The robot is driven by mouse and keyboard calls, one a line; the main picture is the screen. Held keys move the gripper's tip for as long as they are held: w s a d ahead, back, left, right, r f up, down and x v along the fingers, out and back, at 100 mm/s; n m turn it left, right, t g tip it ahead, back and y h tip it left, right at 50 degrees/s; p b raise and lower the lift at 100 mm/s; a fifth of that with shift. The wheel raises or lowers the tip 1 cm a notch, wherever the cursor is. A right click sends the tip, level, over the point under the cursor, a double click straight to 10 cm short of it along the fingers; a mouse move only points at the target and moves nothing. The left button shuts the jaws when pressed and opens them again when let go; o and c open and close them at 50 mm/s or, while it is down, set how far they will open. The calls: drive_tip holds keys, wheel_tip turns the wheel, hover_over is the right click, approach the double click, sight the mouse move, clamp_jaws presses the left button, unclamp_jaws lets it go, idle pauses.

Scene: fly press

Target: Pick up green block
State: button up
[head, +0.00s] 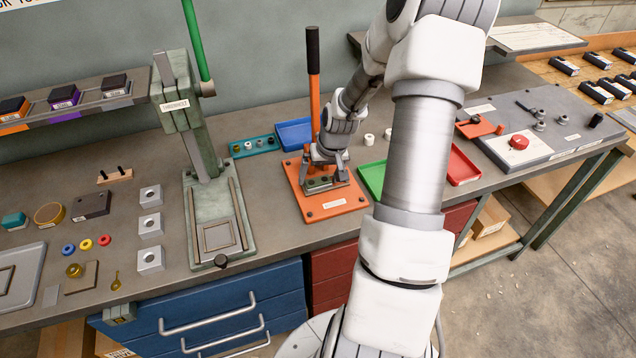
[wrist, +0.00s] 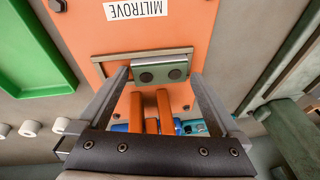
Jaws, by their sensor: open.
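A grey-green block (wrist: 160,72) with two dark round holes in its face lies in a shallow frame on the orange press base (wrist: 190,20). In the head view the block (head: 320,183) shows under my gripper (head: 325,176), partly hidden by it. In the wrist view my gripper (wrist: 159,82) is open, with one finger on each side of the block. The finger tips lie near the block's two ends. I cannot tell whether they touch it.
The orange press lever (head: 314,85) with a black handle rises just behind my gripper. A tall green fly press (head: 190,130) stands to the left. A blue tray (head: 295,133) is behind, and a green tray (head: 371,178) and a red tray (head: 464,166) are to the right.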

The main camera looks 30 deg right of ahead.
drive_tip(key=c, duration=1.3)
